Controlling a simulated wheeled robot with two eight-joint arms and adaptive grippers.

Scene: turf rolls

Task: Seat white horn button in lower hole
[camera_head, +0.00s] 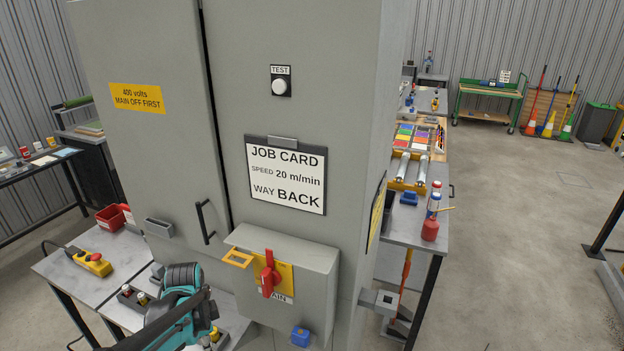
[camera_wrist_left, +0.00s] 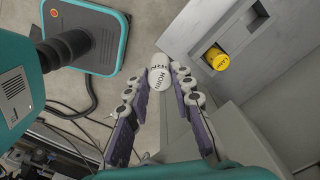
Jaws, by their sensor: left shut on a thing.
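The white horn button (camera_wrist_left: 160,78), a round cap with dark lettering, is at the tips of my left gripper (camera_wrist_left: 161,84) in the left wrist view. Both fingers are shut on it. To its right is a grey panel (camera_wrist_left: 190,32) with a yellow button (camera_wrist_left: 217,60) in one recess. Above that, a dark round recess (camera_wrist_left: 258,15) shows near the top edge; I cannot tell whether it is empty. The horn button is apart from the panel in this view. In the head view my arm hides most of this area, with a yellow button (camera_head: 214,333) beside it. My right gripper is not in view.
The tall grey cabinet (camera_head: 290,60) with its job card (camera_head: 286,175) and red-handled switch box (camera_head: 268,275) stands close on the right. A yellow pendant (camera_head: 90,262) and a small dark holder (camera_head: 133,297) lie on the left bench (camera_head: 60,268).

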